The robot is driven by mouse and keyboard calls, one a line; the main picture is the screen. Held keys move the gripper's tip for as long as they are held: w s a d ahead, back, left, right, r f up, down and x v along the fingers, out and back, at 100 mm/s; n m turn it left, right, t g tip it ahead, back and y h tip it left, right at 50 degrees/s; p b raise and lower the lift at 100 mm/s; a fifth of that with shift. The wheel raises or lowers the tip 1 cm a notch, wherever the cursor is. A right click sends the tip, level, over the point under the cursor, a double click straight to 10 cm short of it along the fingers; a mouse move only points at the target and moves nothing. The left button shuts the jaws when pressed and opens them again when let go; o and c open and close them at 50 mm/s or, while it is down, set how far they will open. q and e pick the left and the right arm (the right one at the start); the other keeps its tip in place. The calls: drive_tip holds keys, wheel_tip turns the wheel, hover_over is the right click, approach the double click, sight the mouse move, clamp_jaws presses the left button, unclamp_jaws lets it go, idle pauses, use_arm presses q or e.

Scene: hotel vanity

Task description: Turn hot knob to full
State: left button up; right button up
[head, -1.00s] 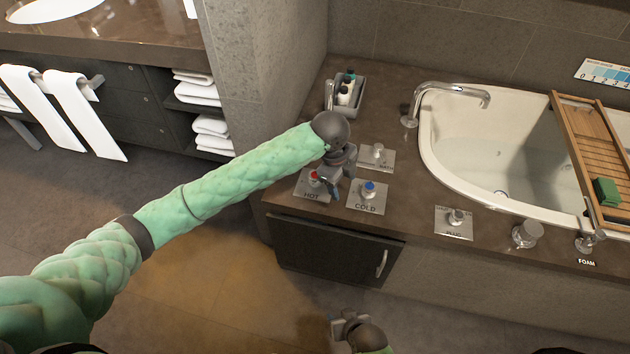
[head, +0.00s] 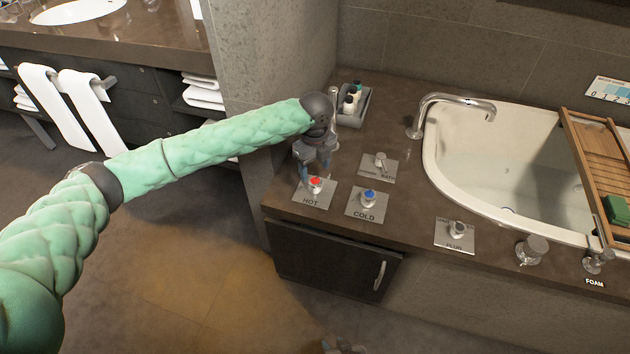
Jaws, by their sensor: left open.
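The hot knob (head: 316,185) has a red top and stands on a square metal plate marked HOT (head: 312,201) at the counter's front left. My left gripper (head: 314,172) is open, just above and behind the hot knob, fingers pointing down. One finger is left of the knob and the other is at its upper right. I cannot tell whether they touch it. The blue-topped cold knob (head: 369,197) stands to the right on its own plate. My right gripper (head: 343,346) only peeks in at the bottom edge, and its fingers are not clear.
A diverter knob (head: 380,161) stands behind the cold knob, and a plug knob (head: 457,229) is to the right. A grey tray of bottles (head: 362,108), a faucet (head: 450,100) and the tub (head: 480,180) lie behind and right. A cabinet (head: 325,262) is below.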

sight(315, 181)
use_arm(q)
wheel_tip(315, 181, down, 6)
drive_tip(key=shift+r, duration=0.1)
drive_tip(key=c, duration=1)
